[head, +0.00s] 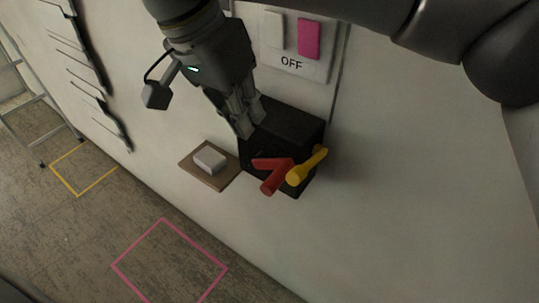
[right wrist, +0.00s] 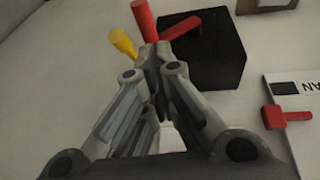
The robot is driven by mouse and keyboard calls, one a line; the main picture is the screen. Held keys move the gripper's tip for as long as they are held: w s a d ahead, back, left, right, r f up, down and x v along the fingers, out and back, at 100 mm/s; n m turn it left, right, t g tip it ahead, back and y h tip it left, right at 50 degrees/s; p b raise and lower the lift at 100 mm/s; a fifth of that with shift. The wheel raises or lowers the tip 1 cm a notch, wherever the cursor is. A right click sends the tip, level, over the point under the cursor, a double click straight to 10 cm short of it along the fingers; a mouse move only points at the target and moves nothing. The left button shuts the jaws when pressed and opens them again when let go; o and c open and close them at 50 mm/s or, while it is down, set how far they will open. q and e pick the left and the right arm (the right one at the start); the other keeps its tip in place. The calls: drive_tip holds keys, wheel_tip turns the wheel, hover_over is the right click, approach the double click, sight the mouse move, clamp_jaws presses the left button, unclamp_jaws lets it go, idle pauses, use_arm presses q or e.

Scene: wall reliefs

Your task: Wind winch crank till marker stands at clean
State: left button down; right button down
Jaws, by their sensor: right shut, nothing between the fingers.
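The black winch box (head: 285,130) is on the pale wall, with a red crank (head: 273,176) and a yellow knob (head: 307,166) on its front. In the right wrist view the box (right wrist: 205,58), red crank (right wrist: 146,20) and yellow knob (right wrist: 122,43) lie beyond my fingertips. My right gripper (head: 244,128) is shut and empty, close to the box; contact cannot be told. A red marker (right wrist: 288,117) sits on a white plate, apart from the cut-off label ending in "AN" (right wrist: 297,87). My left gripper is not in view.
A small shelf (head: 224,180) with a pale block (head: 209,158) is beside the box. Above is a panel reading OFF with a pink switch (head: 308,39). Pink (head: 168,262) and yellow (head: 84,168) outlines mark the floor; a ladder (head: 35,112) stands far left.

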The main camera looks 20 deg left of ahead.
drive_tip(key=p, duration=0.3)
approach(276, 171)
drive_tip(key=x, duration=0.5)
drive_tip(key=shift+w, duration=0.25)
drive_tip(key=shift+s+d+f+p, duration=0.1)
drive_tip(key=shift+f+p, duration=0.2)
drive_tip(key=shift+f, duration=0.2)
drive_tip(key=shift+d+f, duration=0.1)
